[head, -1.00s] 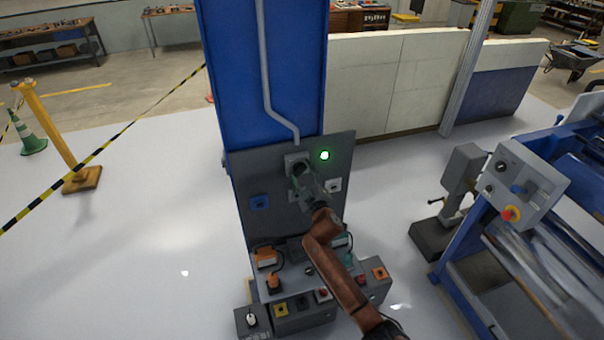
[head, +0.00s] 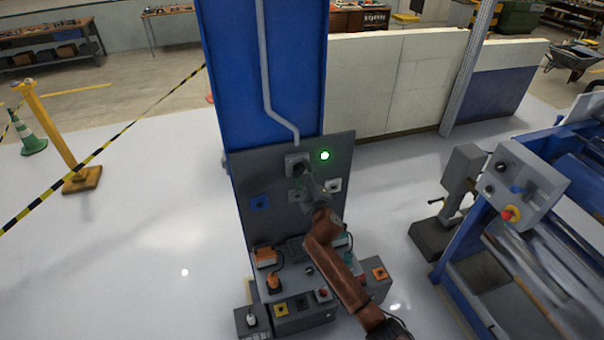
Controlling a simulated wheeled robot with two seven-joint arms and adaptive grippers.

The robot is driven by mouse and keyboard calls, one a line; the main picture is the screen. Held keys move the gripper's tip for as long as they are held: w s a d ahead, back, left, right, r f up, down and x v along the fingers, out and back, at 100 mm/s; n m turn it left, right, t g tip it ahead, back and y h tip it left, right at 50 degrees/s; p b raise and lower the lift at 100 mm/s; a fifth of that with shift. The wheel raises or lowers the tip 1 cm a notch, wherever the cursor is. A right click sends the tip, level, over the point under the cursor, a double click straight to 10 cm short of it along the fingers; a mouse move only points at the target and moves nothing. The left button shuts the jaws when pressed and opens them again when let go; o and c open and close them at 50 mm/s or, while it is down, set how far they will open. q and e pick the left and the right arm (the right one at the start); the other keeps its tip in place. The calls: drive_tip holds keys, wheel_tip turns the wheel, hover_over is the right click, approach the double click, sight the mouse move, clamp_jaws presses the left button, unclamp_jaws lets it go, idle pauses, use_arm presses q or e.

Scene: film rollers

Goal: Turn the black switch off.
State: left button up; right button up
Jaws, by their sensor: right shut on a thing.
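The black switch (head: 297,163) is on a grey box at the top of the dark grey panel (head: 262,174), below the end of a conduit. My right gripper (head: 301,176) reaches up to it from below and is shut on it. The gripper and arm hide part of the switch, so its exact position is hard to read. My left gripper is not in view.
A blue switch (head: 260,202) and a white switch (head: 333,185) sit lower on the panel. Several switch boxes (head: 302,306) stand below. A blue machine with a control box (head: 522,190) is at right. A barrier post (head: 50,135) is at left, with open floor between.

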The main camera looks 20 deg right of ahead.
drive_tip(key=n, duration=0.4)
drive_tip(key=shift+n, duration=0.3)
drive_tip(key=n+p, duration=0.1)
drive_tip(key=n, duration=0.2)
drive_tip(key=shift+r+n, duration=0.15)
drive_tip(key=shift+n, duration=0.25)
drive_tip(key=n+p, duration=0.1)
drive_tip(key=n, duration=0.2)
drive_tip(key=shift+r, duration=0.1)
drive_tip(key=n+p, duration=0.1)
drive_tip(key=n, duration=0.3)
drive_tip(key=shift+n, duration=0.3)
drive_tip(key=o, duration=1.2)
drive_tip(key=shift+c, duration=0.2)
drive_tip(key=s, duration=1.2)
drive_tip(key=shift+d, duration=0.15)
